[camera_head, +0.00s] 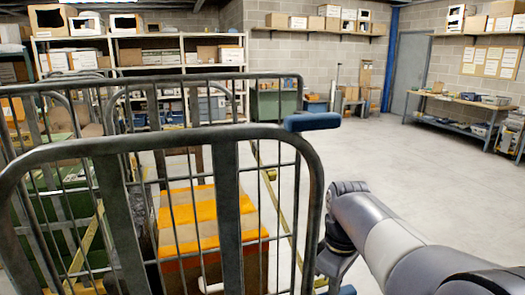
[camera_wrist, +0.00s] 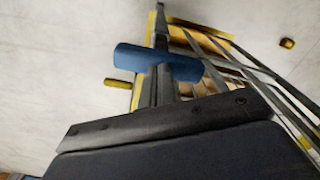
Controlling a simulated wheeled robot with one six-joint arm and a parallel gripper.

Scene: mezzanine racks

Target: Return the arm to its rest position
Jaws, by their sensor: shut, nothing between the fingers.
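My arm (camera_head: 392,243) reaches in from the lower right in the head view, with its bend beside the right end of the near wire cage. It bends down there and its lower part runs out of the bottom of the picture. My gripper (camera_wrist: 160,90) shows in the wrist view as a dark body along the bottom, with narrow grey parts close together above it. It is shut and holds nothing. A blue bar lies across the view just beyond it. The fingertips are hard to make out.
Open floor (camera_head: 400,170) lies ahead right; a workbench (camera_head: 455,110) stands along the right wall.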

